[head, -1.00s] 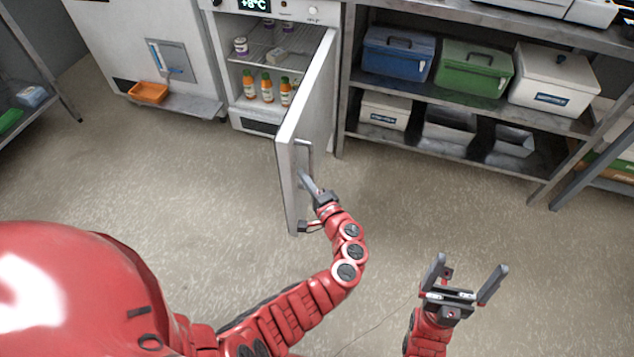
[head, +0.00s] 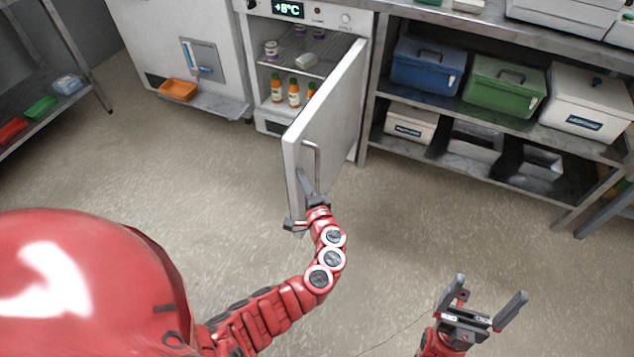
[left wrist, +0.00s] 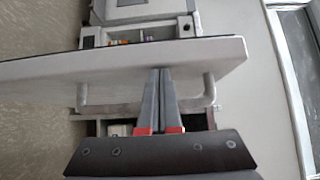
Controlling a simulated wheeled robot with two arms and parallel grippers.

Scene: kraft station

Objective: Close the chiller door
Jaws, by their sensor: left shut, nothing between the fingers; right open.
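The chiller door (head: 334,115) stands open, hinged at its right side and swung out toward me. Its edge and handle show in the left wrist view, with the door (left wrist: 120,60) across the picture and the bar handle (left wrist: 210,92) below it. My right gripper (head: 482,300) is open and empty, low at the right.
A steel shelf unit with a blue box (head: 425,66), a green box (head: 503,85) and a white box (head: 585,100) stands right of the chiller. An orange tray (head: 178,90) is at the left. Bare floor (head: 180,165) lies left of the door.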

